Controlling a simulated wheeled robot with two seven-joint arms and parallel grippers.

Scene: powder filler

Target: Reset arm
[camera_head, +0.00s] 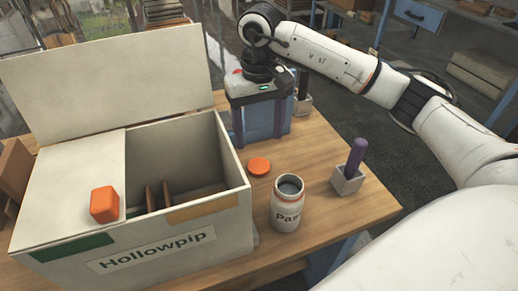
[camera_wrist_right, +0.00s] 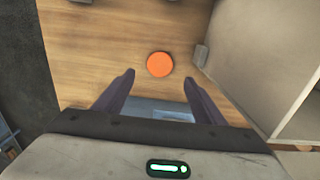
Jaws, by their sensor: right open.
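My right gripper (camera_head: 259,141) points down at the back middle of the table, its two purple fingers apart with nothing held between them. A blue block-like object (camera_head: 261,119) shows between and behind the fingers; I cannot tell whether they touch it. In the right wrist view my open gripper (camera_wrist_right: 158,80) has an orange round lid (camera_wrist_right: 160,64) lying on the table beyond its fingertips. The lid also shows in the head view (camera_head: 259,166), in front of the gripper. An open white jar (camera_head: 287,208) stands upright nearby. My left gripper is out of view.
A large cream box (camera_head: 150,255) labelled Hollowpip, its lid raised, fills the left; an orange block (camera_head: 104,204) sits on its top. A small holder (camera_head: 346,181) with a purple-handled tool stands at right. Bare wooden table (camera_head: 330,222) lies between jar and holder.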

